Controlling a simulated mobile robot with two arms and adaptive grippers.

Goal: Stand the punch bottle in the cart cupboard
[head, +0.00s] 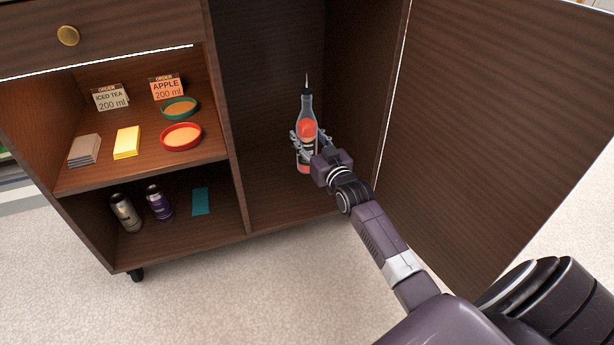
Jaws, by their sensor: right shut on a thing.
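My right gripper (306,140) is shut on the bottle's body, reaching in from the lower right. The bottle's base is near the cupboard floor (290,205); I cannot tell whether it touches. My left gripper is not in view.
The cupboard door (490,120) stands open on the right, beside my right arm. The cupboard floor around the bottle is clear.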

